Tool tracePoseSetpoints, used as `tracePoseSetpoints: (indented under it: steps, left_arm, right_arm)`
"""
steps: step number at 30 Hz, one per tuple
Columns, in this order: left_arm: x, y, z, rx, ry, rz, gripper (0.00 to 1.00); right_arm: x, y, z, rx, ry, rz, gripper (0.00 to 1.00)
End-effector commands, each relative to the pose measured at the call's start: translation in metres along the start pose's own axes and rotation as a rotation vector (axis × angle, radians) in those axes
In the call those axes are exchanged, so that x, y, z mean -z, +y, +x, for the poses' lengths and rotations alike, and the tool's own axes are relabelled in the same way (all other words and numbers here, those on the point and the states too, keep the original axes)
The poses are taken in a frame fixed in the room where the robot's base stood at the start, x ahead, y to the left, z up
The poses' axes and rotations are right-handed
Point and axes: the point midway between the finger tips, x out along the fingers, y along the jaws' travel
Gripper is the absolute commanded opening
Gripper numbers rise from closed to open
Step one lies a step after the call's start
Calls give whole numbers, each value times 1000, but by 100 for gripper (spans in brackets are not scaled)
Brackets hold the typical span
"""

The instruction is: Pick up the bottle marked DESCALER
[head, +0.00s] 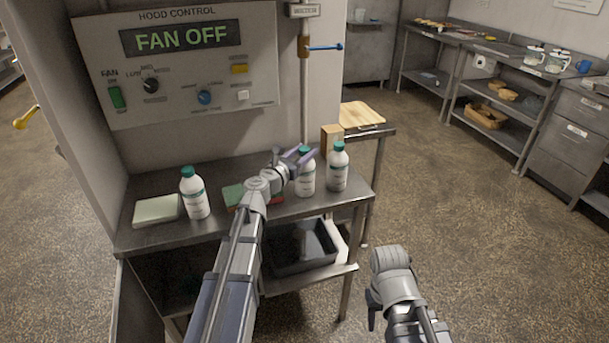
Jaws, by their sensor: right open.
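Three white bottles with green caps stand upright on the steel table: a left bottle (196,197), a middle bottle (306,178) and a right bottle (338,171). Their labels are too small to read, so I cannot tell which is marked DESCALER. My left gripper (300,157) is at the middle bottle, its fingers in front of the bottle's upper part near the cap. I cannot tell whether they touch it or how far apart they are. My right gripper (373,308) is open, low at the front right, away from the bottles and partly hidden by its own wrist.
The steel table (150,240) also bears a pale flat box (157,210), a green and red pad (233,194) and a brown block (331,139). A dark tray (305,265) sits on the shelf below. The hood control panel (180,65) rises behind. Floor at right is clear.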

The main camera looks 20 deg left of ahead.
Motion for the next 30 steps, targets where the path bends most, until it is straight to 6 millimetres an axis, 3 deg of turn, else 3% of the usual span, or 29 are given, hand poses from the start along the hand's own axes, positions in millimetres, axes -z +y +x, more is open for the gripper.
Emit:
tracePoseSetpoints:
  steps: [2,12,30]
  left_arm:
    - [0,0,0,0,0,0,37]
    - [0,0,0,0,0,0,0]
    - [0,0,0,0,0,0,0]
  right_arm:
    - [0,0,0,0,0,0,50]
    - [0,0,0,0,0,0,50]
    - [0,0,0,0,0,0,50]
